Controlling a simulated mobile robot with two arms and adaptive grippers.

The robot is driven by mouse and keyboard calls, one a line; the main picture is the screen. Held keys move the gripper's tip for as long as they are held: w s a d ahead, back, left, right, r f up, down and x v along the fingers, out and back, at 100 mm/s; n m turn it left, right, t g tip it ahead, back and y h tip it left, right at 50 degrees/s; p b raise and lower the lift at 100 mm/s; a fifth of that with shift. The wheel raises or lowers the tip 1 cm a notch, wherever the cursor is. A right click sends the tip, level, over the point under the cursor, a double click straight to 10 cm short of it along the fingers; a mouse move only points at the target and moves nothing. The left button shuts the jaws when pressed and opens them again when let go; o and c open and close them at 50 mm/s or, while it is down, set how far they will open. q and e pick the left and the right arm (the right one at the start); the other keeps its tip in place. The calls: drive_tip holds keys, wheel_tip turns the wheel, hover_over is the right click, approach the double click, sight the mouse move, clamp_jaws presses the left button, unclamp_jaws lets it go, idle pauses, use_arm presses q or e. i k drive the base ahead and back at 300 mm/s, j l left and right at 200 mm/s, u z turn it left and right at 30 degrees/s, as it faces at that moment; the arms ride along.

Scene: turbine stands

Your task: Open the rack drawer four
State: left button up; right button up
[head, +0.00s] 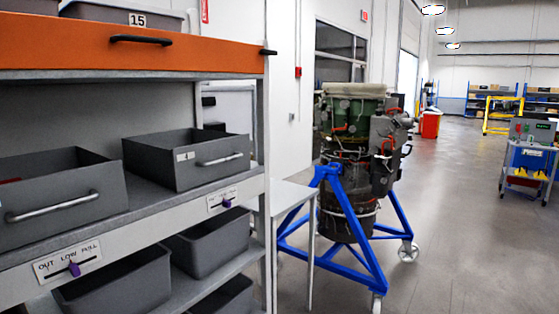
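A grey rack (262,200) fills the left side of the head view. A wide orange drawer front (200,62) with a black handle (140,40) runs across its upper part. On the shelf below are a left grey drawer (100,184) with a silver handle (52,207) and a right grey drawer (150,163) with a silver handle (220,160). Neither of my grippers is in view.
Grey bins (120,285) stand on the lower shelf. A small table (287,194) adjoins the rack. A turbine (347,160) sits on a blue wheeled stand (365,258). A tool cart (527,165) stands far right. The floor (470,245) between is clear.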

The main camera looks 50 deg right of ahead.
sight(179, 161)
drive_tip(key=z, duration=1.2)
